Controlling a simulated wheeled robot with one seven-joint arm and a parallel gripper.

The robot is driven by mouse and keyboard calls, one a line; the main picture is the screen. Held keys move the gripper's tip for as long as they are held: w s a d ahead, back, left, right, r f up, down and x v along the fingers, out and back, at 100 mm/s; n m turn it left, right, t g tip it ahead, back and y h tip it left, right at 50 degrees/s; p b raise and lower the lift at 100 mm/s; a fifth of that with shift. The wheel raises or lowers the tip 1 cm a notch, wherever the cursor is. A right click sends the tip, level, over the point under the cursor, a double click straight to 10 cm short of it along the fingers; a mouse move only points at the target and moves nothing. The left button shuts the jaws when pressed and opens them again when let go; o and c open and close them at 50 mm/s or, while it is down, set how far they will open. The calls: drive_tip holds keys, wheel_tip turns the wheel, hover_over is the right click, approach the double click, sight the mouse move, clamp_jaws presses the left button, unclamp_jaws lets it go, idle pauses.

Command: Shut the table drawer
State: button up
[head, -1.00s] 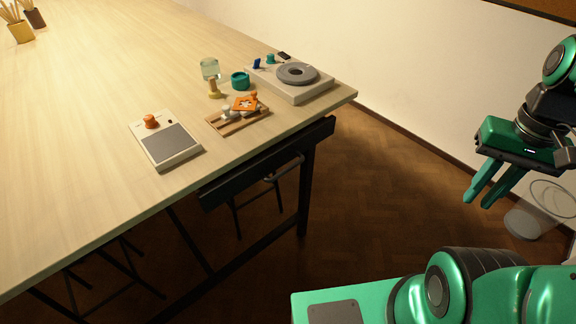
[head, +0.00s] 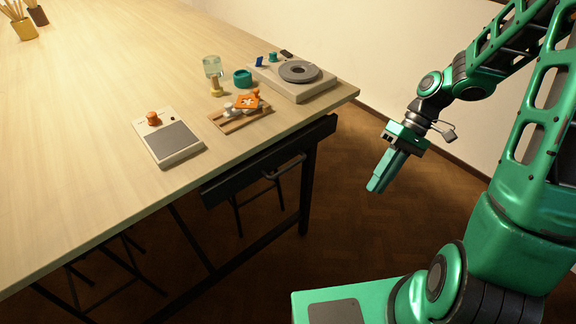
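The table drawer (head: 240,180) shows as a dark front under the near right edge of the light wood table (head: 90,150). A bar handle (head: 286,167) sticks out from its front. The front lies just below the tabletop edge; I cannot tell how far it stands out. My gripper (head: 375,187) is in the air to the right of the drawer, apart from the handle, with its fingers pointing down and left. The fingers overlap in this view, so their gap is hidden. Nothing shows between them.
On the tabletop above the drawer are a turntable-like device (head: 318,88), a wooden tray (head: 240,122) with small items, a teal ring (head: 242,78), a glass-topped bottle (head: 213,70) and a grey-topped scale (head: 175,142). Dark table legs (head: 308,190) stand below. Floor right of the drawer is clear.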

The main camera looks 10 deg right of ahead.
drive_tip(key=w+a+f+n+g+y, duration=0.1)
drive_tip(key=w+a+f+n+y, duration=0.3)
drive_tip(key=a, duration=0.4)
drive_tip(key=n+y, duration=0.2)
drive_tip(key=y, duration=0.8)
approach(290, 165)
drive_tip(key=x, duration=0.9)
drive_tip(key=shift+s+a+f, duration=0.2)
drive_tip(key=shift+a+f, duration=0.05)
drive_tip(key=shift+a, duration=0.15)
drive_tip(key=shift+c, duration=0.7)
clamp_jaws()
